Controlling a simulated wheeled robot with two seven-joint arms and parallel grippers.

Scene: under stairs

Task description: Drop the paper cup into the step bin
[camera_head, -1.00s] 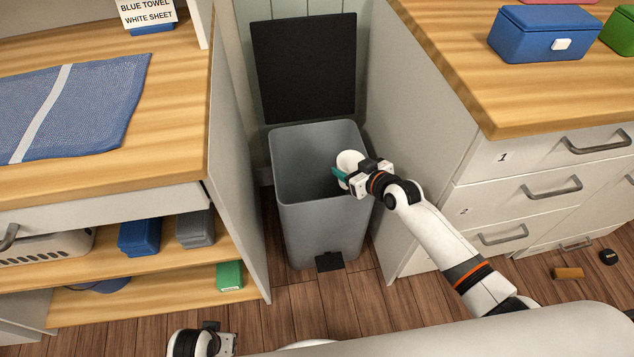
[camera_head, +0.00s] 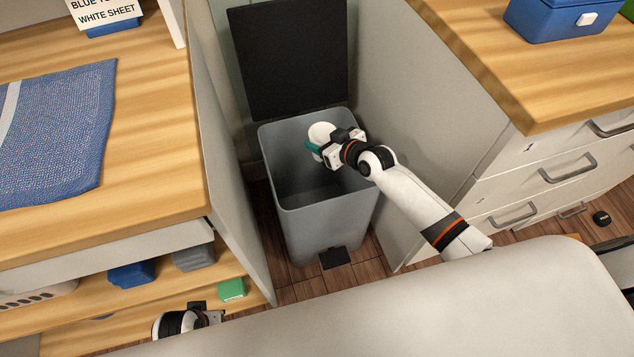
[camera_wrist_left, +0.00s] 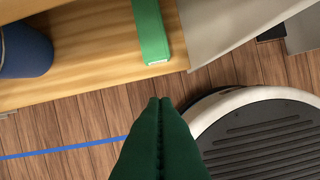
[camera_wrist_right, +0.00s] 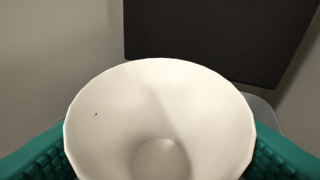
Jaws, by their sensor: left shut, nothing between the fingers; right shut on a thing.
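The white paper cup (camera_head: 320,132) is held by my right gripper (camera_head: 318,148) over the opening of the grey step bin (camera_head: 325,222). In the right wrist view the cup (camera_wrist_right: 160,120) sits between the green finger pads, its open mouth facing the camera. The bin's black lid (camera_head: 290,58) stands open against the wall; it also shows in the right wrist view (camera_wrist_right: 220,40). The black pedal (camera_head: 334,258) is at the bin's front foot. My left gripper (camera_wrist_left: 158,135) is shut and empty, above the floor near a lower shelf.
The bin stands in a gap between a shelf unit with a wooden top (camera_head: 150,170) and a drawer cabinet (camera_head: 520,185). A blue towel (camera_head: 60,140) lies on the left top. A blue box (camera_head: 555,18) is on the right one. A green box (camera_wrist_left: 150,30) lies on the lower shelf.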

